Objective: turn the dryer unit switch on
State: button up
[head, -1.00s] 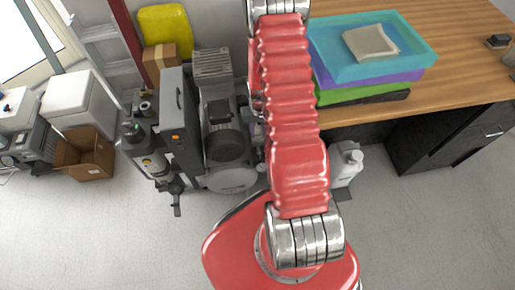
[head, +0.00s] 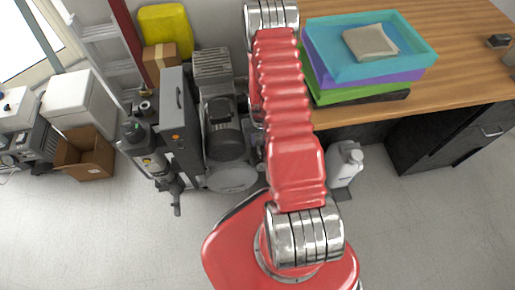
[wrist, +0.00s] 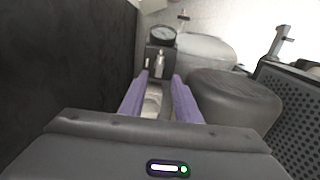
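The grey upright cabinet (head: 180,120), which looks like the dryer unit, stands left of the compressor in the head view. A small orange spot (head: 175,137) shows on its front; I cannot tell whether this is the switch or how it is set. In the wrist view my gripper (wrist: 158,88) has two purple fingers apart with nothing seen between them. Beyond the fingertips is a small dark box (wrist: 156,62) with a pale upright fitting and a round gauge (wrist: 162,37). My gripper is hidden in the head view.
The compressor motor (head: 223,135) stands right of the cabinet. In the wrist view a dark rounded cylinder (wrist: 232,100) and a perforated panel (wrist: 295,95) lie close on the right, a dark wall (wrist: 65,60) on the left. A wooden bench (head: 470,60) carries stacked trays (head: 345,68).

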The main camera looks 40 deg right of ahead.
aim_at(259, 149)
jog(key=shift+f, duration=3.15)
jog(key=shift+c, duration=0.6)
